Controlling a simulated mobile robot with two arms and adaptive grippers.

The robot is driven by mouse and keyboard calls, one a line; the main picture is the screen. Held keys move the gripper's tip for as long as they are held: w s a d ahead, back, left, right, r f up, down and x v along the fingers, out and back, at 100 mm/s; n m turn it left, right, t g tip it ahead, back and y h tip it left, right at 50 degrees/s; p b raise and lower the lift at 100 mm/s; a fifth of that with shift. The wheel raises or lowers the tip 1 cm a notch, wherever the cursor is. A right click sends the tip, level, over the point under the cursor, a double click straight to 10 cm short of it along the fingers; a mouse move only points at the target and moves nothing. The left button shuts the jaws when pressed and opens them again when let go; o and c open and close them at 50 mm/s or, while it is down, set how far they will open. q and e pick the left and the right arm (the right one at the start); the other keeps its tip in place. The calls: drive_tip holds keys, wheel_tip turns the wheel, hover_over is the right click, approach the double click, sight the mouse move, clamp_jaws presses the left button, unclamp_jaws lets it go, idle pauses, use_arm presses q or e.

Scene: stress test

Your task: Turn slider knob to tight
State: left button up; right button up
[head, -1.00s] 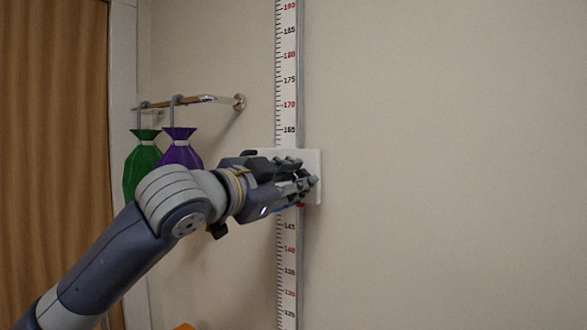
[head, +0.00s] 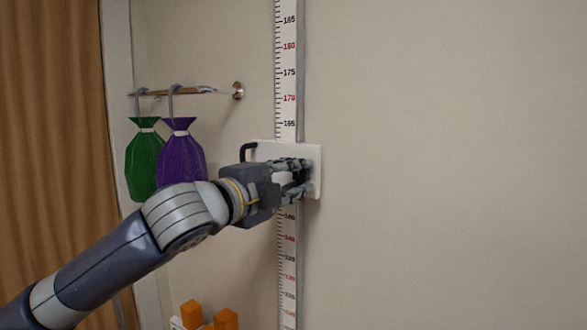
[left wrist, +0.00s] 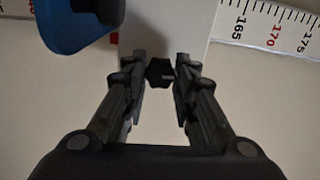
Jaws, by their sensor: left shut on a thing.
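A white slider plate (head: 314,170) sits on a vertical measuring scale (head: 287,60) on the wall, just below the 165 mark. A black handle (head: 247,150) sticks out at its upper left. My left gripper (head: 300,178) reaches in from the left in front of the plate and hides much of it. In the left wrist view, a small dark knob (left wrist: 160,72) sits between the fingertips of my left gripper (left wrist: 161,82), which are shut on it. The knob's markings cannot be read. The right gripper is not in view.
Green (head: 144,160) and purple (head: 180,155) bags hang from a wall rail (head: 185,91) left of the scale. Orange blocks (head: 225,319) show at the bottom. A blue object (left wrist: 75,22) is close in the left wrist view. The wall to the right is clear.

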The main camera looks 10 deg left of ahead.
use_arm(q)
drive_tip(key=shift+m, duration=0.4)
drive_tip(key=o, duration=1.2)
drive_tip(key=shift+c, duration=0.2)
drive_tip(key=v, duration=1.2)
drive_tip(key=shift+f, duration=0.1)
